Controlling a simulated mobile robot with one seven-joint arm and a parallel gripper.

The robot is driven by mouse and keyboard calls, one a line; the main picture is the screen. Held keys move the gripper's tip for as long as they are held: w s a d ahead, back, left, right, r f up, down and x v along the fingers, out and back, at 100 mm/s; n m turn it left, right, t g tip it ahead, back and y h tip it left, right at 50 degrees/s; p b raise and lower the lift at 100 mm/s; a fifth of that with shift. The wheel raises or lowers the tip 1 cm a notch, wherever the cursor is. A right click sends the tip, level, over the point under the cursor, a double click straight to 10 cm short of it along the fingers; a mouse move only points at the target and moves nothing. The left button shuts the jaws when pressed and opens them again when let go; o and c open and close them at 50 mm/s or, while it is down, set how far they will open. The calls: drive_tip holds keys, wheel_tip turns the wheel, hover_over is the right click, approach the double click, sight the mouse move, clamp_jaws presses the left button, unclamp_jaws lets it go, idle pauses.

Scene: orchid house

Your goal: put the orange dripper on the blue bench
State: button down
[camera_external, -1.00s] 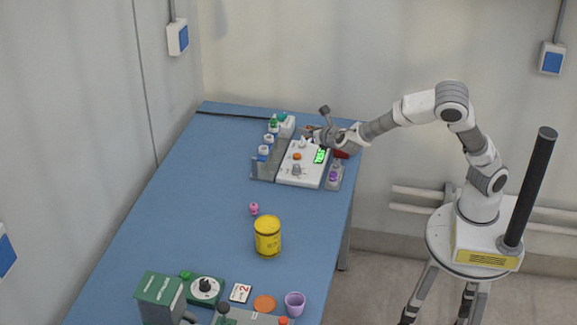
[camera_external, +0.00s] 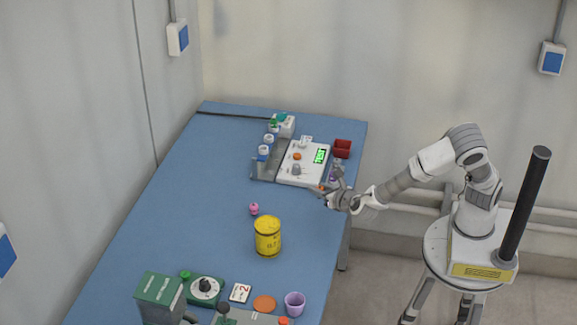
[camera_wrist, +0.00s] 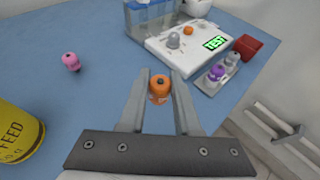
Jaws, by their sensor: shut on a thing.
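The orange dripper (camera_wrist: 159,87) is between the two fingers of my gripper (camera_wrist: 160,100) in the wrist view, and the fingers are shut on it. In the external view my gripper (camera_external: 326,192) is over the right part of the blue bench (camera_external: 200,215), just in front of the white tester. The dripper is too small there to make out clearly. I cannot tell whether its base touches the bench. The blue bench also shows in the wrist view (camera_wrist: 75,100).
The white tester (camera_wrist: 185,50) with a green display stands behind my gripper. Beside it is a grey holder (camera_wrist: 215,78) with purple and grey drippers. A pink dripper (camera_external: 254,209) and a yellow feed tin (camera_external: 268,238) stand left. A red box (camera_external: 342,148) stands behind. Bench left of the tin is clear.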

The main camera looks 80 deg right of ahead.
sight(313, 219)
drive_tip(key=a+f, duration=0.1)
drive_tip(key=w+a+f, duration=0.1)
drive_tip(key=shift+w+a, duration=0.1)
drive_tip(key=shift+a, duration=0.25)
drive_tip(key=shift+f+b, duration=1)
drive_tip(key=shift+f, duration=0.9)
drive_tip(key=shift+f, duration=0.1)
drive_tip(key=shift+f, duration=0.15)
drive_tip(key=c, duration=0.6)
unclamp_jaws()
